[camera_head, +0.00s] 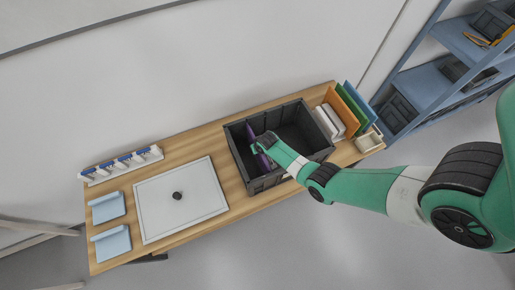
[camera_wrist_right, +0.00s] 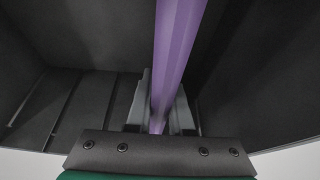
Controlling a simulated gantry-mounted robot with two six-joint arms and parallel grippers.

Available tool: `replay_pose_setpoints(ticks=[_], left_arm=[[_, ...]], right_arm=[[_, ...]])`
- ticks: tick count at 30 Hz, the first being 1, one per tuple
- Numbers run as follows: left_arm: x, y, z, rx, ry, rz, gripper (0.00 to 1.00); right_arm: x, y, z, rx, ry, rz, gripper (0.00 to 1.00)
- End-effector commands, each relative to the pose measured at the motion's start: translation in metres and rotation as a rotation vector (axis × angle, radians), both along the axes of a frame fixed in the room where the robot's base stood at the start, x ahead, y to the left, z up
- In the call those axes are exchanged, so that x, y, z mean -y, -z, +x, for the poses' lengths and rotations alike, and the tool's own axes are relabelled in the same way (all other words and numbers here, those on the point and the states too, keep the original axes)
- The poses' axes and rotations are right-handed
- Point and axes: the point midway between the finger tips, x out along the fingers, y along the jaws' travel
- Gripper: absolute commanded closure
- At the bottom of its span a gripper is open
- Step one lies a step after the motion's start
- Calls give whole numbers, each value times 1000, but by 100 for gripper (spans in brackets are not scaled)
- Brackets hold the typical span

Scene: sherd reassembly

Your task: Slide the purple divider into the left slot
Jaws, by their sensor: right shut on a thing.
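The purple divider (camera_head: 262,160) is inside the left part of the dark crate (camera_head: 237,152), mostly hidden by my right arm in the head view. My right gripper is shut on it; in the right wrist view the gripper's fingers (camera_wrist_right: 160,118) sit on both sides of the divider (camera_wrist_right: 177,45), which stands on edge between them. In that view grooved slots show in the crate wall or floor (camera_wrist_right: 75,105) to the left of the divider. I cannot tell whether the divider is seated in a slot. My left gripper is not in view.
Upright orange, green and blue panels (camera_head: 343,108) stand right of the crate, by white pieces and a small wooden box (camera_head: 369,142). Left are a white board (camera_head: 180,215) with a dark knob, folded blue cloths (camera_head: 110,243) and a white rack (camera_head: 120,165).

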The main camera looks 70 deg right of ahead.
Motion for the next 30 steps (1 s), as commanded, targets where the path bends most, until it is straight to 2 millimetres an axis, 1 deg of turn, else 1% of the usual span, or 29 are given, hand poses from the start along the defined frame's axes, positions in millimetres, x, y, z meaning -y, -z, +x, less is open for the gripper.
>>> replay_pose_setpoints(ticks=[1, 4, 13, 14, 15, 19, 27, 30], left_arm=[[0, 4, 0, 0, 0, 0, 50], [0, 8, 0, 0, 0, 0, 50], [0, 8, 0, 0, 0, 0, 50], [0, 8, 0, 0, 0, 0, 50], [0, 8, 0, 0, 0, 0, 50], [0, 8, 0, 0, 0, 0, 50], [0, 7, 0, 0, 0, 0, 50], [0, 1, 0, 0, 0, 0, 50]], right_arm=[[0, 4, 0, 1, 0, -1, 100], [0, 8, 0, 1, 0, -1, 100], [0, 8, 0, 1, 0, -1, 100], [0, 8, 0, 1, 0, -1, 77], [0, 8, 0, 1, 0, -1, 70], [0, 8, 0, 1, 0, -1, 46], [0, 8, 0, 0, 0, 0, 45], [-1, 2, -1, 0, 0, 0, 45]])
